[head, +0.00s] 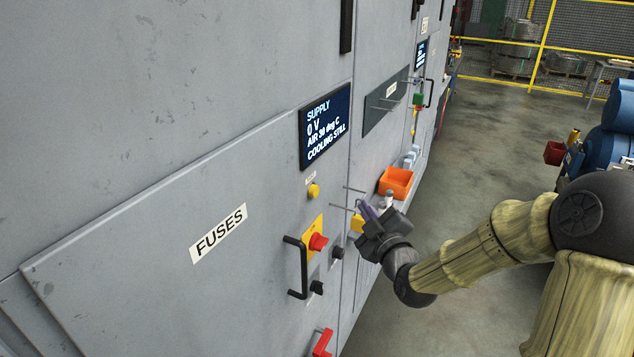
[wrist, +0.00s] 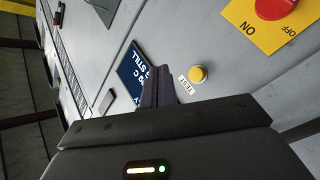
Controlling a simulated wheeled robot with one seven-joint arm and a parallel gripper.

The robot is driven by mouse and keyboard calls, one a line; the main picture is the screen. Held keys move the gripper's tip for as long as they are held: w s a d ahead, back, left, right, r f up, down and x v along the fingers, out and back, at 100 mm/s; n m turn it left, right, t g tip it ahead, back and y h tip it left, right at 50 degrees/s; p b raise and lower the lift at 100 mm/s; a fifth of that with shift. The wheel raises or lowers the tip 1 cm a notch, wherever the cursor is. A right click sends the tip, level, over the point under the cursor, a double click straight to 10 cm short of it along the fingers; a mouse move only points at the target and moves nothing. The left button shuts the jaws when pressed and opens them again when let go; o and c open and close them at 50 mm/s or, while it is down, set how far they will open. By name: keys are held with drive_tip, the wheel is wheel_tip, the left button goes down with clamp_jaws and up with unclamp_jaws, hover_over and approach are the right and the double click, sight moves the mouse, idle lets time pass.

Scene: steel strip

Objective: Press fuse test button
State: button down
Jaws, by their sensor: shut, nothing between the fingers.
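The test button is a round yellow knob (head: 313,190) on the grey fuse cabinet door, below the display (head: 325,126) and above a red switch on a yellow plate (head: 316,241). In the wrist view the yellow button (wrist: 198,74) sits just right of the fingertips, beside a small label reading TEST (wrist: 187,85). My gripper (head: 366,209) is shut and empty, to the right of and below the button in the head view. In the wrist view its closed fingers (wrist: 157,72) point toward the panel. I see no contact with the button.
A black door handle (head: 303,268) and black knobs (head: 337,252) stick out below. An orange bin (head: 396,182) and thin pegs (head: 355,189) project from the cabinet beyond. A red handle (head: 322,343) is low down.

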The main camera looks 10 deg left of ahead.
sight(315, 191)
drive_tip(key=shift+a+r, duration=0.1)
drive_tip(key=shift+r, duration=0.1)
drive_tip(key=w+a, duration=0.3)
drive_tip(key=a, duration=0.5)
drive_tip(key=shift+b, duration=0.3)
drive_tip(key=shift+w+a+f, duration=0.1)
drive_tip(key=shift+a, duration=0.15)
idle(1.9)
drive_tip(key=shift+a+b, duration=0.25)
drive_tip(key=shift+b, duration=0.2)
